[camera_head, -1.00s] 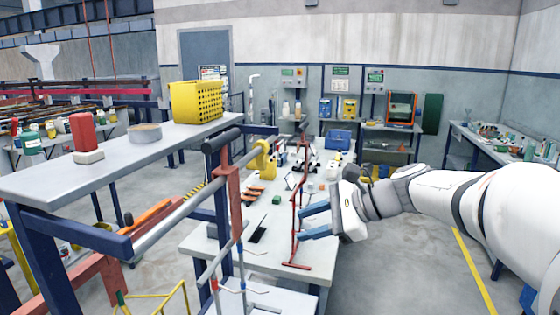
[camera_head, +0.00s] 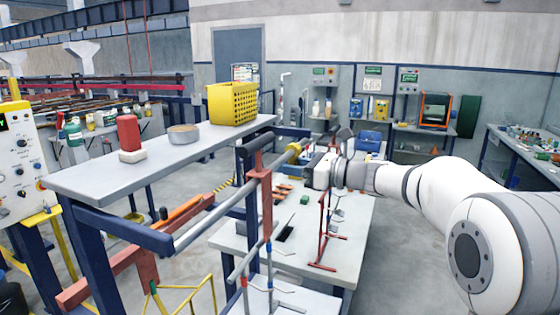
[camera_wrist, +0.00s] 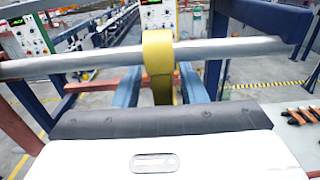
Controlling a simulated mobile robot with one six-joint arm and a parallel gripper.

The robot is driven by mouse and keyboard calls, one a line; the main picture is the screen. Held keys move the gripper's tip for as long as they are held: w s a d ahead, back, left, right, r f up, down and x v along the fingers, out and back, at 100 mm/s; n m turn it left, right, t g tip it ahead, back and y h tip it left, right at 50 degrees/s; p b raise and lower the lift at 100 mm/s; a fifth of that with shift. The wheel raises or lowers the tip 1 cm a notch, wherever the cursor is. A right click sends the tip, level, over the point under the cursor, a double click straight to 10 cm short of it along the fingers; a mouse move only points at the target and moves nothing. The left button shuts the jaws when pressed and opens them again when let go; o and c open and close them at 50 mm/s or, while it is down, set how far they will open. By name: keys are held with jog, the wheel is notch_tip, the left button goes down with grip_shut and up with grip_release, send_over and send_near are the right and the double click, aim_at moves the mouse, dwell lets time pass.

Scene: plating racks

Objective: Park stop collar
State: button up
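A yellow stop collar (camera_wrist: 159,52) sits around the grey metal bar (camera_wrist: 80,62) in the wrist view, with a yellow stem hanging below the bar. In the head view the collar (camera_head: 293,147) shows small at the far part of the bar (camera_head: 215,210). My gripper (camera_wrist: 160,72) reaches in from the right of the bar. Its two blue fingers are apart, one on each side of the collar's stem, with a visible gap at least on the left. In the head view my gripper (camera_head: 304,160) is beside the collar and its fingertips are hard to make out.
A red wire rack (camera_head: 325,235) stands on the white table (camera_head: 350,255) below my arm. Floor at right is clear.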

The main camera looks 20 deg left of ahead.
jog(key=shift+a, duration=0.45)
jog(key=shift+w, duration=0.1)
jog(key=shift+c, duration=0.2)
jog(key=shift+w, duration=0.1)
grip_shut()
jog(key=shift+w, duration=0.1)
